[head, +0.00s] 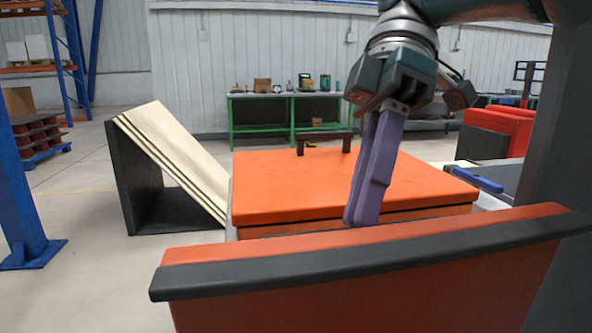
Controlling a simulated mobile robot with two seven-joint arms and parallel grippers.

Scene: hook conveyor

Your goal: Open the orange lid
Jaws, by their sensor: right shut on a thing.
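The orange lid (290,172) is a broad flat orange slab in the middle of the head view. It lies nearly level, with a second orange layer just under its front edge. A dark bracket-shaped handle (325,137) stands up at its far side. My right gripper (363,221) reaches down from the top right, with its long purple fingers close together. The fingertips are at the lid's front edge, right of its middle. The spot they grip is hidden behind the fingers. My left gripper is not in view.
A dark stand with slanted pale boards (172,150) is to the left of the lid. A blue-purple bar (477,179) lies on a grey surface at the right. A green workbench (291,112) stands behind. The floor at left is open, beside a blue post (18,190).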

